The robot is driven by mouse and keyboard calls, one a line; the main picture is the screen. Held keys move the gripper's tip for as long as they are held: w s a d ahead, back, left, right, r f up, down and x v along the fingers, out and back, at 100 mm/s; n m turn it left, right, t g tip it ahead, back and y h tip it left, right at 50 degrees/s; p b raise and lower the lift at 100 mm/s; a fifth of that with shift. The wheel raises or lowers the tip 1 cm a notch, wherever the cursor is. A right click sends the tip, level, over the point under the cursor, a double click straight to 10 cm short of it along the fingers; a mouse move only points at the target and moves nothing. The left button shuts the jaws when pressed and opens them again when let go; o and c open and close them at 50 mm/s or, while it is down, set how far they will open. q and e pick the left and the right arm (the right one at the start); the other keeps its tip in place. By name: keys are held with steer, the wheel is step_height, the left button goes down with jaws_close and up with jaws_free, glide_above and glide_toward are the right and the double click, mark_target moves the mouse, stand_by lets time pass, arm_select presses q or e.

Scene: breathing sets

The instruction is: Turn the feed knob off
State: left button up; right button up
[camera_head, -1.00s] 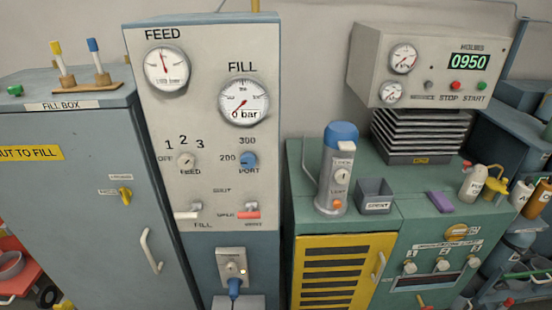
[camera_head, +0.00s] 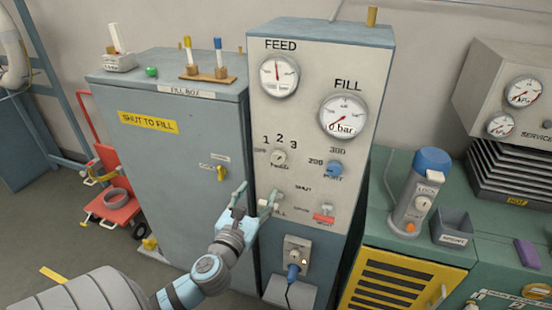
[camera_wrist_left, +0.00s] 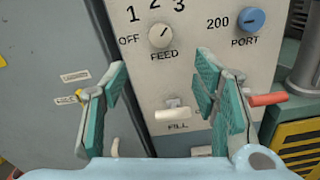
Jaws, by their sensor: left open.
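The feed knob (camera_head: 279,157) is a small pale round knob on the grey panel, under the numbers 1, 2, 3 and beside OFF. In the left wrist view the feed knob (camera_wrist_left: 160,36) shows ahead of the fingers, its pointer slanting to the upper right. My left gripper (camera_head: 254,199) is open and empty in front of the panel, below the knob. In the left wrist view its teal fingers (camera_wrist_left: 158,92) stand wide apart, with the white fill lever (camera_wrist_left: 173,110) seen between them. My right gripper is not in view.
The blue port knob (camera_head: 334,168) and a red lever (camera_head: 323,218) are right of the feed knob. The blue-grey fill box (camera_head: 180,190) with a yellow latch (camera_head: 221,173) stands left. A green cabinet (camera_head: 410,235) with a grey-blue cylinder (camera_head: 415,205) stands right.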

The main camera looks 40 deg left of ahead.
mark_target(277, 160)
arm_select(q)
steer(key=x, duration=1.3)
steer(key=shift+w+a, duration=0.1)
steer(key=shift+w, duration=0.2)
steer(key=shift+w+a, duration=0.15)
steer(key=shift+w, duration=0.2)
steer(key=c, duration=1.2)
steer(key=shift+o, duration=0.2)
